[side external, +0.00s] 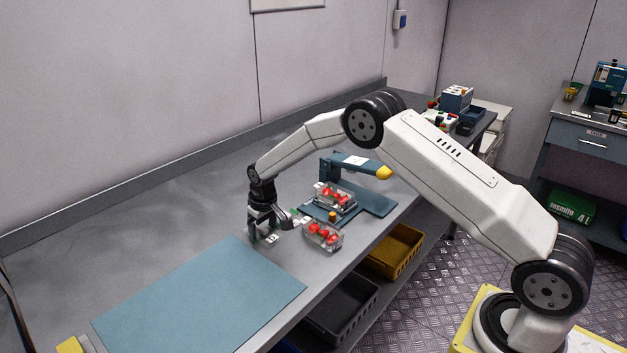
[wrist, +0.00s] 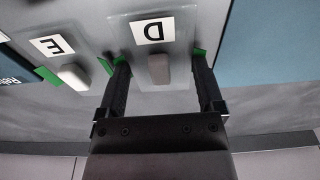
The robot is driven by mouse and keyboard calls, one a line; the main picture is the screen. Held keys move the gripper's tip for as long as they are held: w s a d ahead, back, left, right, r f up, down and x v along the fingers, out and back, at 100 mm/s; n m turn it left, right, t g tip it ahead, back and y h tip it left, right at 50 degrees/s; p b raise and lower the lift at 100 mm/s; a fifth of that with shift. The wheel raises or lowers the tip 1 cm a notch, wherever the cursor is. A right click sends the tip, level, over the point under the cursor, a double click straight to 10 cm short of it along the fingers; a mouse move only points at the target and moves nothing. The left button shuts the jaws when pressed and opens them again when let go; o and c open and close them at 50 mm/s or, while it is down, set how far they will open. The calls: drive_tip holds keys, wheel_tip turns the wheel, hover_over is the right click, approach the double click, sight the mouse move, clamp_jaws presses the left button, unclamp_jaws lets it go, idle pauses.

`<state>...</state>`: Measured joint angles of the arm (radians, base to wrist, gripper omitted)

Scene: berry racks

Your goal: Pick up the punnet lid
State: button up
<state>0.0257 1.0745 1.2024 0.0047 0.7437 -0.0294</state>
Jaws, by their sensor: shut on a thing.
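A clear punnet lid with a D label and a grey knob (wrist: 157,69) sits between the two fingers of my gripper (wrist: 160,62) in the wrist view. The fingers stand wide apart, one at each side of the lid, with the knob between them, and are shut on the lid. A second label, E, with its own pale knob (wrist: 74,77), lies to the left. In the side view my gripper (side external: 265,233) points down at the worktop beside a white label (side external: 272,239). The lid's outline is hard to make out, and whether it touches the worktop cannot be told.
A clear punnet of red berries (side external: 323,236) stands just right of my gripper. Another punnet (side external: 335,198) is behind it, by a blue stand with a yellow-tipped arm (side external: 357,165). A bare blue mat (side external: 200,300) lies front left. The worktop's left and rear are clear.

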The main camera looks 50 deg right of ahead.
drive_tip(key=shift+r, duration=0.45)
wheel_tip(320, 180, up, 2)
drive_tip(key=s+r, duration=1)
drive_tip(key=s, duration=0.4)
drive_tip(key=shift+a, duration=0.15)
drive_tip(key=w+d, duration=0.3)
drive_tip(key=d, duration=0.8)
drive_tip(key=w+d, duration=0.4)
drive_tip(key=d, duration=0.7)
drive_tip(key=shift+d+f, duration=0.15)
drive_tip(key=shift+f, duration=0.25)
drive_tip(key=shift+f, duration=0.15)
